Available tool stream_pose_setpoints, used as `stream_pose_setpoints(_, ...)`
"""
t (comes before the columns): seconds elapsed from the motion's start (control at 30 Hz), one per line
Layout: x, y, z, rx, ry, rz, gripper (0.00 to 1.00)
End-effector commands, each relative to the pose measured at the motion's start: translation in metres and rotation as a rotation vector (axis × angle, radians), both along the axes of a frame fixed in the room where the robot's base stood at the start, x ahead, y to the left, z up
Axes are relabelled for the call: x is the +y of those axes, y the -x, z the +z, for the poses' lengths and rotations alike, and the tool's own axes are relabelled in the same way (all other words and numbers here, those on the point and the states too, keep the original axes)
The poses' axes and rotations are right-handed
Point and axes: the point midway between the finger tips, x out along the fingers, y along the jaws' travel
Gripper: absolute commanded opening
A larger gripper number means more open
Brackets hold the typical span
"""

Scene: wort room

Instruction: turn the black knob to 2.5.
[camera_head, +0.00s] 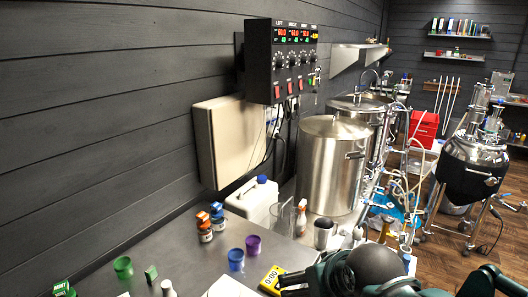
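A black control box (282,62) hangs on the dark plank wall above the bench. It carries red and green number displays on top, a row of black knobs (279,61) below them and red switches (290,88) lower down. The knobs' pointers and scale marks are too small to read, and I cannot tell which knob the task names. My dark green and black arm (372,270) fills the bottom edge right of centre. What looks like my gripper (296,282) is low beside the yellow timer, well apart from the box. Its fingers are not clear.
A pale wall cabinet (228,140) and hanging cables are below the box. Steel kettles (332,168) stand to its right. A white jug (258,200), small bottles (204,228), a purple cup (253,245), a blue cup (236,259) and a yellow timer (271,279) occupy the bench.

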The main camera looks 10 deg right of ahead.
Motion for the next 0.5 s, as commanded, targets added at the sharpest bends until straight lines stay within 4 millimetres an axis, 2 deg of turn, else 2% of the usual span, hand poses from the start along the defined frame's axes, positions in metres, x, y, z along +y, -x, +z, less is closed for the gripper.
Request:
stream_pose_setpoints(0.07,0.000,0.000,0.000,0.000,0.000,0.000,0.72)
stream_pose_setpoints(0.33,0.000,0.000,0.002,0.000,0.000,0.000,0.37)
stream_pose_setpoints(0.5,0.000,0.000,0.014,0.000,0.000,0.000,0.36)
